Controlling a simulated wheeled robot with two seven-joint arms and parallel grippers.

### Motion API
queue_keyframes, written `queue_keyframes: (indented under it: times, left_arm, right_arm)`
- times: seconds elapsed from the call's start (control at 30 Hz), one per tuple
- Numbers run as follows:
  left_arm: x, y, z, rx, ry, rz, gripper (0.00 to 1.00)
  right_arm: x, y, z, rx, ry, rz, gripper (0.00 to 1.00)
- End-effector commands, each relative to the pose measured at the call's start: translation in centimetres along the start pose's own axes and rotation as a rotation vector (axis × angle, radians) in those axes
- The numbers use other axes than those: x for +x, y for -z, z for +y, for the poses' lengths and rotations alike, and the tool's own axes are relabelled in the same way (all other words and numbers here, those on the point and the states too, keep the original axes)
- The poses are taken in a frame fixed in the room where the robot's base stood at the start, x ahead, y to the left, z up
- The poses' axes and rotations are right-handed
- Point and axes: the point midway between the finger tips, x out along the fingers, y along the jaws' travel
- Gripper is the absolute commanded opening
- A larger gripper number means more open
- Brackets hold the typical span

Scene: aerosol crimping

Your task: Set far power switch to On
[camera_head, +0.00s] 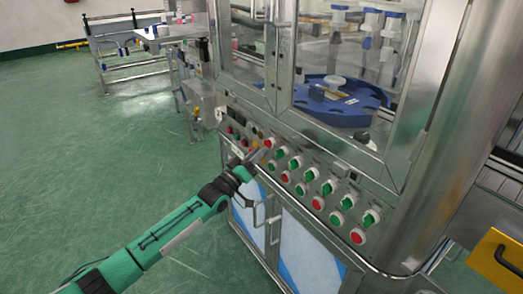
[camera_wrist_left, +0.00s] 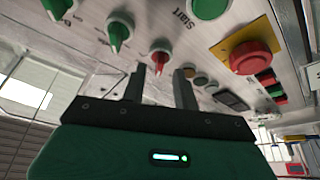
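The machine's front panel carries rows of controls, and I cannot tell for certain which one is the far power switch. Whether a finger touches the knob is unclear. My right gripper is in neither view.
A red mushroom button (camera_wrist_left: 250,57) on a yellow plate is right of the fingers. Green knobs (camera_wrist_left: 118,32) are to the left. Small red and green controls (camera_wrist_left: 268,80) lie farther right. A door handle (camera_head: 272,211) sticks out below the panel. Green floor (camera_head: 90,170) is clear at left.

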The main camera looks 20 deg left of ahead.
Motion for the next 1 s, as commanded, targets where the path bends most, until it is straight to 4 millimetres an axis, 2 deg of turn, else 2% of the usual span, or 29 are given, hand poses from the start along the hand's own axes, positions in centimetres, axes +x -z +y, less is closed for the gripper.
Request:
queue_keyframes:
  times: [0.2,0.53,0.57,0.7,1.0]
  left_arm:
    - [1.8,0.0,0.0,0.0,0.0,0.0,0.3]
    - [2.1,0.0,0.0,0.0,0.0,-0.001,0.3]
    - [2.1,-0.1,0.0,0.0,0.0,-0.001,0.28]
    - [2.1,-0.1,0.0,0.0,0.0,-0.001,0.01]
    - [2.1,-0.1,-0.1,0.011,-0.004,-0.001,0.0]
  right_arm:
    - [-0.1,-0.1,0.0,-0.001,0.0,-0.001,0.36]
    - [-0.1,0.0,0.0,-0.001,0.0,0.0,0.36]
    - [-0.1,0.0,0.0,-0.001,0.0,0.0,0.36]
    - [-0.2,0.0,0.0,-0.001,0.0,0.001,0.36]
    - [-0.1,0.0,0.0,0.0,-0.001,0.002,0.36]
